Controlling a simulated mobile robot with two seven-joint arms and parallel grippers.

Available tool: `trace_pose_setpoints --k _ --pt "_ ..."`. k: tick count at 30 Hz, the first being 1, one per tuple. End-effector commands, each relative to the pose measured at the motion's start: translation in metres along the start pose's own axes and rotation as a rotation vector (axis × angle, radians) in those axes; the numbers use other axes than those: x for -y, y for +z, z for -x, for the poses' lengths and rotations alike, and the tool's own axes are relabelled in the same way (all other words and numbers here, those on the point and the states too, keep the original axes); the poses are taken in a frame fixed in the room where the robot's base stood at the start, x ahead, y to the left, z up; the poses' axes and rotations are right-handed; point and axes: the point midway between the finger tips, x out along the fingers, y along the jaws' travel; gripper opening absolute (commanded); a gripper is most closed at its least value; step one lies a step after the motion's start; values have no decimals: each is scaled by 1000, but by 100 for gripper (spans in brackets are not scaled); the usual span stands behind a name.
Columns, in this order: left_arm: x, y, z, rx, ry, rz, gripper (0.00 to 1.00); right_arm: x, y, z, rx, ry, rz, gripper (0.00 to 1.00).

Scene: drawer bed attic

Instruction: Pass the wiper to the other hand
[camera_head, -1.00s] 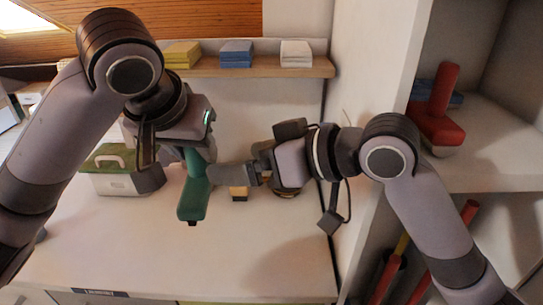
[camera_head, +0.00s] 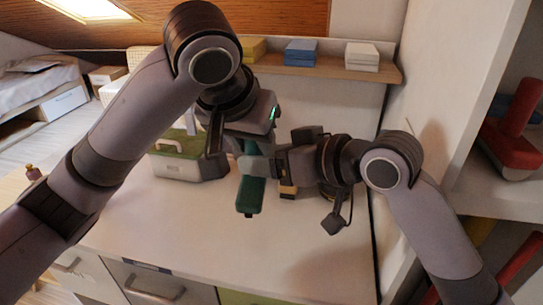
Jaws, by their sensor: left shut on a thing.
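The green wiper (camera_head: 250,194) hangs roughly upright above the white counter in the head view, its wide end down. My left gripper (camera_head: 246,146) is above it, pointing down, and is shut on the wiper's upper part. My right gripper (camera_head: 258,166) comes in from the right, level with the wiper's middle. Its fingers overlap the wiper in the picture. I cannot tell whether they are closed on it or only around it.
A grey box with a green lid (camera_head: 187,160) stands on the counter (camera_head: 190,225) at the back left. A wooden shelf (camera_head: 330,68) holds stacked cloths. A wall and shelving with a red tool (camera_head: 512,140) stand at the right. The counter's front is clear.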

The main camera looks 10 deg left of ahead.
Motion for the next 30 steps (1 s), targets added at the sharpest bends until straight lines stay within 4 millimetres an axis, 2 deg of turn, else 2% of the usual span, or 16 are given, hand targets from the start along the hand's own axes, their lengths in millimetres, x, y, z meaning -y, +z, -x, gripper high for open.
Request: trace_pose_setpoints --k 1,2,4,9,10,11,12,22,26,30 --pt "-1 -2 3 -10 5 -2 10 -2 5 -2 15 5 -4 32" --pt "-1 -2 3 -10 5 -2 10 -3 5 -2 15 5 -4 22" --pt "-1 -2 3 -10 5 -2 10 -3 5 -2 15 7 -5 14" --pt "-1 -2 3 -9 6 -3 10 -5 5 -1 14 10 -8 11" --pt "-1 -2 4 -9 6 -3 45 -4 4 -1 12 10 -7 9" --pt "-1 -2 3 -9 5 -3 55 -5 4 -1 11 10 -7 2" --pt "-1 -1 3 -8 5 -4 68 -5 4 -1 10 11 -7 0" --pt "-3 0 5 -4 7 -12 68 -6 1 0 2 13 -6 0" --pt "-3 0 16 -7 5 -14 68 -6 1 0 1 13 -7 0" --pt "-2 -1 35 -12 1 -11 68 -7 1 0 3 16 -9 0"
